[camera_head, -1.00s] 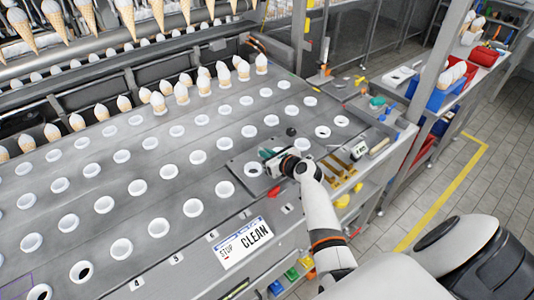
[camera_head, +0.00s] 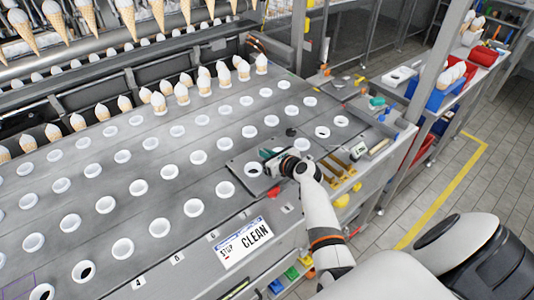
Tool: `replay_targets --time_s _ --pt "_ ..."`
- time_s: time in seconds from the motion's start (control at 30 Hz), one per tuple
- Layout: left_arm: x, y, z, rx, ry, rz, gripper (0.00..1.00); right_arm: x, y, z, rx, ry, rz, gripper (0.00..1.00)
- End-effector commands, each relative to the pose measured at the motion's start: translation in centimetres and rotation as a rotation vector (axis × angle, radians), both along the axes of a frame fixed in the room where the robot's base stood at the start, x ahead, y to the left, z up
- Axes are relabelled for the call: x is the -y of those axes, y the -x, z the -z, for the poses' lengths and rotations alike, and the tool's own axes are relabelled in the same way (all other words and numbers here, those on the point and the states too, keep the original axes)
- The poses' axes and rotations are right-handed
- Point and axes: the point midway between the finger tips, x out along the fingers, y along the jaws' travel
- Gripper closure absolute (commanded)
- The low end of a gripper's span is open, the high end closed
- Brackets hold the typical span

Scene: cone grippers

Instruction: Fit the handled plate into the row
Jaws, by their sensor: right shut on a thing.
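The handled plate (camera_head: 240,168) is a flat grey metal plate with white-rimmed holes. It lies at the right end of the rows of white-ringed holes on the machine's grey deck (camera_head: 100,178). My right gripper (camera_head: 272,160) is over the plate and shut on its handle, which the gripper mostly hides. A bit of green shows beside the fingers. A dark round knob (camera_head: 290,132) stands just behind the plate. Whether the plate sits flush with the deck cannot be told. My left gripper is not in view.
Cones with white tops (camera_head: 160,103) stand in rows at the back of the deck. A "STOP CLEAN" sign (camera_head: 244,241) is on the front edge. Yellow parts (camera_head: 340,166) and small tools lie right of the plate. A blue bin (camera_head: 440,95) stands farther right.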

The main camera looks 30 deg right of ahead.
Motion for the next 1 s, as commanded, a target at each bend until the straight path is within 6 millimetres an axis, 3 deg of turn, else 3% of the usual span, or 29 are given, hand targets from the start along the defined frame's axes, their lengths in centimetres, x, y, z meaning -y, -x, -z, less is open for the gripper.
replay_targets --time_s 0.37,1.0 --pt "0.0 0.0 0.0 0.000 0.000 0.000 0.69 0.1 -0.1 -0.3 0.007 0.001 0.002 1.00" --pt "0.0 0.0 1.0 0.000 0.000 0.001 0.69 0.1 -0.1 1.1 0.006 0.001 0.002 1.00"
